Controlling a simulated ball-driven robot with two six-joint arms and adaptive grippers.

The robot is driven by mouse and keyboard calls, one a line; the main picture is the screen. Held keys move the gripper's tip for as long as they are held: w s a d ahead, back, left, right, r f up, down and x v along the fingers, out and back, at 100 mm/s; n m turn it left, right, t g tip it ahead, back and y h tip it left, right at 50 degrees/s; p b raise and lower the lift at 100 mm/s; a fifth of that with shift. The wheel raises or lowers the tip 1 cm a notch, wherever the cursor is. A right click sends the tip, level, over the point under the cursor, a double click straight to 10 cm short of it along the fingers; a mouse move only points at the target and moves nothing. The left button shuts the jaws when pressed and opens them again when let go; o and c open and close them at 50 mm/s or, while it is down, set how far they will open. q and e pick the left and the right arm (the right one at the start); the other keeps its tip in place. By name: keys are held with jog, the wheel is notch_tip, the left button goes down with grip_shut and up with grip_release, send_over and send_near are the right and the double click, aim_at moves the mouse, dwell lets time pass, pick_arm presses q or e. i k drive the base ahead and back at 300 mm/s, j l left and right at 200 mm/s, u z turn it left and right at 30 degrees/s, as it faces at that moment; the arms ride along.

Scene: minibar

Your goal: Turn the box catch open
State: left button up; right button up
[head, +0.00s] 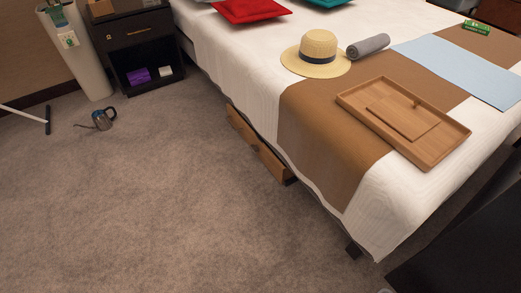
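A shallow wooden box or tray (440,154) lies on the brown runner at the right of the bed. A flat wooden panel (402,122) sits inside its rim. A small dark peg (417,104) stands near the panel's far edge; it may be the catch, but it is too small to tell which way it is turned. Neither of my grippers is in view, and nothing touches the box.
The bed (240,55) bears a straw hat (317,50), a rolled grey towel (368,46) and cushions. A wooden drawer (270,162) shows under its side. A black surface (465,240) stands at lower right.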

aim_at(256, 149)
jog(key=i+j+z, duration=0.1)
jog(key=z, duration=0.25)
jog(key=j+z, duration=0.2)
jog(key=z, duration=0.2)
jog(key=i+j+z, duration=0.15)
jog(key=z, duration=0.2)
jog(key=i+j+z, duration=0.1)
jog(key=j+z, duration=0.3)
jog(key=j, duration=0.8)
jog(key=k+j+z, duration=0.1)
jog(key=j+z, duration=0.3)
jog(key=j, duration=0.75)
